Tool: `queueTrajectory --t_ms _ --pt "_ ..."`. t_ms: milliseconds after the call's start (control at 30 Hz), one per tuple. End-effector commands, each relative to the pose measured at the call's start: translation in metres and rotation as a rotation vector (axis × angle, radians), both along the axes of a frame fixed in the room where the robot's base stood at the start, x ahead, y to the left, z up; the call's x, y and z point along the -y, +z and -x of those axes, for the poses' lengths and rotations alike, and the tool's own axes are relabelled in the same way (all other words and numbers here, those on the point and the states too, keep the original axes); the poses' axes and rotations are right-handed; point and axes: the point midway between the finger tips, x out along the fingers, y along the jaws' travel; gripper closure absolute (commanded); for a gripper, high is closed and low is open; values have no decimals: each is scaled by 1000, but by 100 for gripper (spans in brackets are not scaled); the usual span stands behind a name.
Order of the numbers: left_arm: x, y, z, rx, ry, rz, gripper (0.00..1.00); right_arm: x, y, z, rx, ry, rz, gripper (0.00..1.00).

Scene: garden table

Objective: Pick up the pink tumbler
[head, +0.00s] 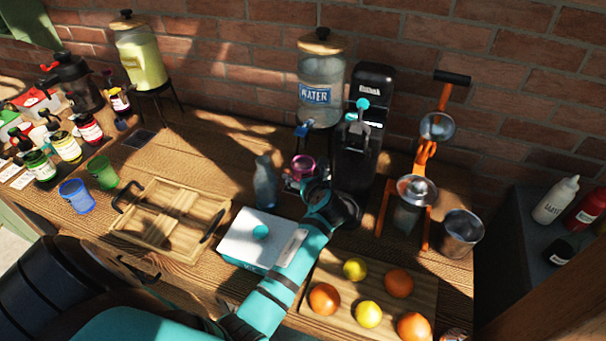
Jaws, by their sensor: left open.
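The pink tumbler (303,164) stands on the wooden table below the water dispenser, a little left of the black machine. My left arm comes in from the lower left. Its gripper (313,188) is close in front of the tumbler, on the near side, and covers the tumbler's lower part. The gripper is open, with nothing seen in it. The fingers are small and dark, so I cannot tell whether they touch the tumbler. My right gripper is not in view.
The water dispenser (320,80) and black machine (366,125) stand behind. A clear bottle (265,182) is close at left, and a white box (250,240) is nearer. An orange juicer press (427,160), a metal cup (461,232) and a fruit board (380,272) lie right.

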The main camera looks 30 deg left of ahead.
Motion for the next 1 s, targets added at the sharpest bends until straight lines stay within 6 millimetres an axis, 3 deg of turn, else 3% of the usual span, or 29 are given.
queueTrajectory --t_ms 233,533,1000 --pt "-21 -15 -20 0 1 0 12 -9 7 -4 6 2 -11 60" --pt "-24 -18 -22 0 -1 0 13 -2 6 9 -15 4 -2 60" --pt "-23 -18 -22 -1 0 1 75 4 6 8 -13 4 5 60"
